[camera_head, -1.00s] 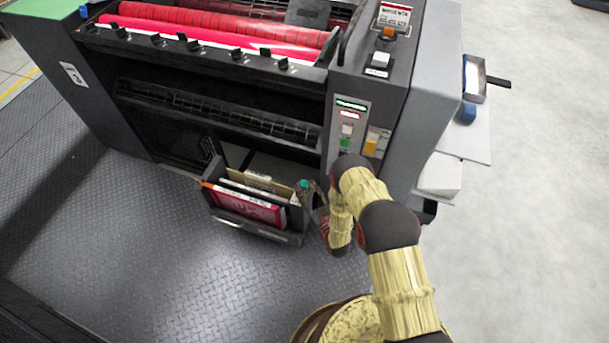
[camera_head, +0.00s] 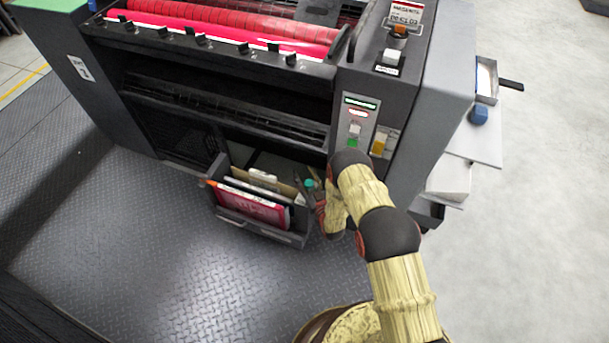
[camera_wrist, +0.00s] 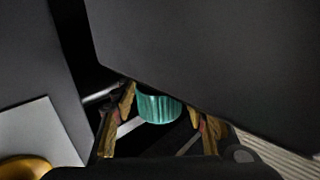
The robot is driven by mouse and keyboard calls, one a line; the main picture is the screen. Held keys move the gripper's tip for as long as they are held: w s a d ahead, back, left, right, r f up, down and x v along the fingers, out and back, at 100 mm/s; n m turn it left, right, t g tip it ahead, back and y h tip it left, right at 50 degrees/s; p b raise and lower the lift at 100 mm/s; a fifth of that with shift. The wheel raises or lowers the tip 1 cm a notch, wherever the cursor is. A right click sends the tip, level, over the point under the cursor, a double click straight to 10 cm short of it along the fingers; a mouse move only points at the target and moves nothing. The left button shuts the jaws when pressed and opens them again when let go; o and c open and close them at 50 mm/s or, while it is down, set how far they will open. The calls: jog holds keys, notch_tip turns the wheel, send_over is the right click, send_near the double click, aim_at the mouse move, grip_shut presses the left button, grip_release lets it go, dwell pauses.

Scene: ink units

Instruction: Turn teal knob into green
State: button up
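The teal knob (camera_head: 309,183) shows at the right end of the low open compartment on the press front. In the wrist view the ribbed teal knob (camera_wrist: 158,109) lies between the two fingertips, its top partly hidden behind a dark panel. My gripper (camera_head: 315,190) is at the knob, and its fingers (camera_wrist: 161,108) stand apart on either side. A small gap shows at the right finger; I cannot tell whether the left one touches. No green zone beside the knob can be made out.
The press's grey side column (camera_head: 400,110) stands close by my arm, with a green button (camera_head: 353,142) on its panel. A dark panel (camera_wrist: 220,50) lies close to the fingers. The floor plate at left is clear.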

jog(key=shift+c, duration=1.2)
jog(key=c, duration=0.8)
grip_shut()
jog(key=shift+n+g+y, duration=0.3)
jog(key=shift+y, duration=0.1)
jog(key=shift+s+a+n+g+y, duration=0.4)
jog(key=shift+s+n+g+y, duration=0.1)
jog(key=shift+n+g+y, duration=1.3)
jog(key=shift+s+a+n+g+y, duration=0.45)
jog(key=shift+n+g+y, duration=0.9)
jog(key=shift+g, duration=0.8)
jog(key=shift+s+a+n+g+y, duration=0.35)
jog(key=shift+s+n+g+y, duration=0.15)
jog(key=shift+n+g+y, duration=1.15)
jog(key=shift+g, duration=0.4)
jog(key=o, duration=1.1)
grip_release()
